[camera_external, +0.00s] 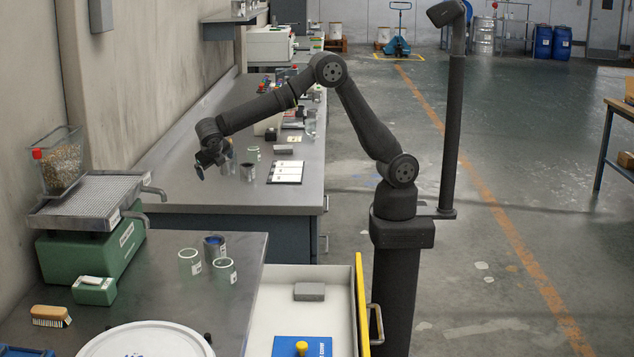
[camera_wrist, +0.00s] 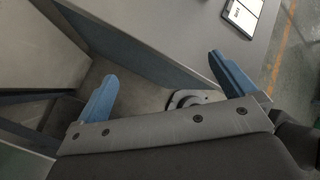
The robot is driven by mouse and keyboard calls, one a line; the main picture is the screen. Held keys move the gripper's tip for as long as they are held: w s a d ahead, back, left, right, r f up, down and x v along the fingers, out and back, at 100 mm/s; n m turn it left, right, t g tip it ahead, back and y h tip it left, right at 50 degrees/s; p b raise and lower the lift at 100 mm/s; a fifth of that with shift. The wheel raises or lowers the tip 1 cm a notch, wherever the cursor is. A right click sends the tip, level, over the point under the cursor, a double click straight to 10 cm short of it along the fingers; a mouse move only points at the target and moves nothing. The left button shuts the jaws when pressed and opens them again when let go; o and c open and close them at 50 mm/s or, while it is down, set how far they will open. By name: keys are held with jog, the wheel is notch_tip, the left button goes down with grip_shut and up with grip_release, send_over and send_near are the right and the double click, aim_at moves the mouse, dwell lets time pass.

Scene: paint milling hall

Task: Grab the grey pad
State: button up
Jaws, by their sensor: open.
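A grey pad (camera_external: 309,291) lies flat in the open white drawer at the lower middle of the external view. A similar small grey block (camera_external: 283,150) lies on the far counter, behind the white card; I cannot tell which of the two is meant. My gripper (camera_external: 203,167) hangs at the end of the arm over the far counter, left of and apart from both. In the wrist view my gripper (camera_wrist: 163,85) has its two blue fingers wide apart with nothing between them. Neither grey piece shows clearly in the wrist view.
The drawer (camera_external: 270,307) also holds a blue booklet (camera_external: 295,347) with a yellow knob on it. Glass jars (camera_external: 224,270) and a grey can (camera_external: 214,247) stand on the near bench, beside a green sieve machine (camera_external: 90,255). A white card (camera_external: 287,172) lies on the far counter.

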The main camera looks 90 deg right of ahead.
jog(key=s+d+r+m+g+y, duration=0.1)
jog(key=d+m+y, duration=0.1)
jog(key=d, duration=1.5)
jog(key=d+r+m+g+y, duration=0.1)
jog(key=d+m, duration=0.1)
jog(key=d, duration=1.4)
jog(key=s+d+r+m+y, duration=0.1)
jog(key=s+d, duration=0.2)
jog(key=d, duration=0.4)
jog(key=s+d+m, duration=0.1)
jog(key=s+d, duration=0.2)
jog(key=d, duration=0.4)
jog(key=m+t, duration=0.1)
send_over(283, 147)
jog(key=a, duration=0.2)
jog(key=f, duration=1.2)
jog(key=shift+s+f, duration=0.15)
jog(key=shift+s, duration=0.15)
jog(key=shift+t, duration=0.3)
jog(key=shift+a+x, duration=0.15)
jog(key=shift+x, duration=1.45)
jog(key=shift+a+x, duration=0.15)
jog(key=shift+x, duration=1.45)
jog(key=shift+f, duration=0.1)
jog(key=c, duration=0.9)
